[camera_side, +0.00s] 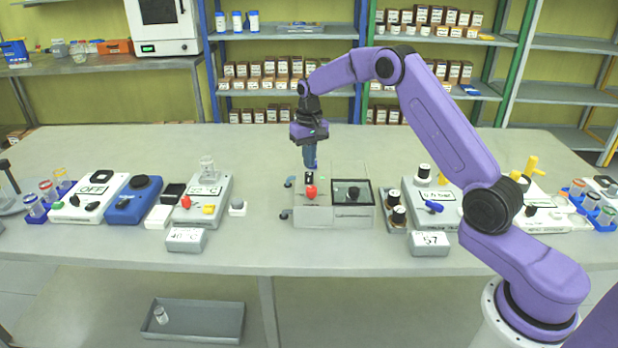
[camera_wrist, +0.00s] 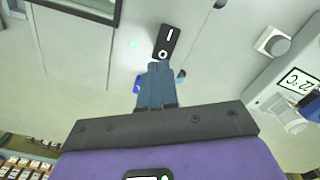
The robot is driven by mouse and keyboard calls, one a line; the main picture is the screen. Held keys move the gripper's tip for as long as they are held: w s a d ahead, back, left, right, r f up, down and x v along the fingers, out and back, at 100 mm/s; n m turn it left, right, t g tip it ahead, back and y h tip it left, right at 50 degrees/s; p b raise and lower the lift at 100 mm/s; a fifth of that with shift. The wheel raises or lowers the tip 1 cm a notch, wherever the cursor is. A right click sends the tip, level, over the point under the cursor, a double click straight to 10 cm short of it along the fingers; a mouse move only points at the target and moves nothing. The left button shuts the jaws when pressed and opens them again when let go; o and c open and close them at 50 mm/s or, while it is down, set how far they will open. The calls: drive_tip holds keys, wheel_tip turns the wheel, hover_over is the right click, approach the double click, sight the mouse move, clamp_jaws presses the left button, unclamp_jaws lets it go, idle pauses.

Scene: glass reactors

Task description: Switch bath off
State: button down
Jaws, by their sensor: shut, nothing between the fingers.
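The bath (camera_side: 335,217) is a grey box with a dark-rimmed basin on its right side, near the middle of the bench in the side view. Its black rocker switch (camera_wrist: 167,42), marked I and O, shows in the wrist view; the O end is nearer my fingers. A small pale green spot (camera_wrist: 134,44) shows on the panel beside it. My gripper (camera_side: 310,167) points down over the left part of the bath, just above the switch. In the wrist view, my gripper (camera_wrist: 157,66) is shut and empty, its tips beside the O end. I cannot tell contact or the rocker's tilt.
A red knob (camera_side: 310,192) stands on the bath's front left. A hotplate with a "22°C" display (camera_side: 206,190) is to the left, and a device with black knobs (camera_side: 397,205) is close on the right. The bench front (camera_side: 330,255) is clear.

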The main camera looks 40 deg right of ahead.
sight(309, 172)
drive_tip(key=shift+f, duration=1.1)
idle(0.3)
drive_tip(key=shift+r, duration=3.55)
drive_tip(key=shift+a, duration=0.15)
drive_tip(key=s+a+r+n, duration=0.3)
drive_tip(key=s+a+n, duration=0.1)
drive_tip(key=s+a, duration=0.45)
drive_tip(key=s+a+r+n, duration=0.3)
drive_tip(key=s+a, duration=0.4)
drive_tip(key=s, duration=0.2)
drive_tip(key=s+d+f+n, duration=0.1)
drive_tip(key=s+n, duration=0.3)
drive_tip(key=s, duration=0.9)
drive_tip(key=s+d+f+n, duration=0.1)
drive_tip(key=s+n, duration=0.3)
drive_tip(key=s, duration=1)
drive_tip(key=shift+s+d+f+n, duration=0.15)
drive_tip(key=shift+d+f+n, duration=0.2)
drive_tip(key=shift+d, duration=0.55)
